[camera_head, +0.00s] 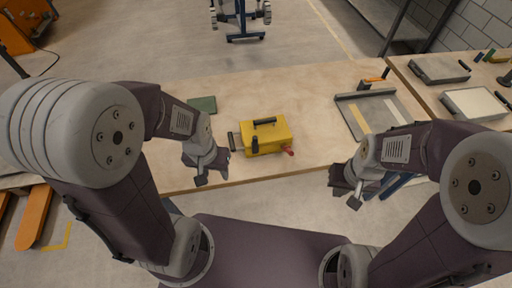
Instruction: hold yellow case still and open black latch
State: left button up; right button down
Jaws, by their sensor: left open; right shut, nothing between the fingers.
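The yellow case (270,136) sits on the wooden table with a black handle (264,121) on its top. A black latch (255,145) shows on its front, left of the middle. A red piece (289,152) is at its lower right corner, and a dark grey part is at its left side. My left gripper (212,171) is open, to the left of the case and near the table's front edge, apart from it. My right gripper (345,193) is shut and empty, to the right of the case, over the front edge.
A grey tray (345,97) with yellow and white strips lies to the right on the table (235,93). A green flat piece (202,104) lies behind my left arm. A second table at the right holds trays. The tabletop behind the case is clear.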

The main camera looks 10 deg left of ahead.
aim_at(255, 145)
jog(key=l+u, duration=0.35)
jog(key=k+l+u, duration=0.3)
jog(key=l+u, duration=0.35)
jog(key=k+l, duration=0.05)
jog(key=l, duration=0.05)
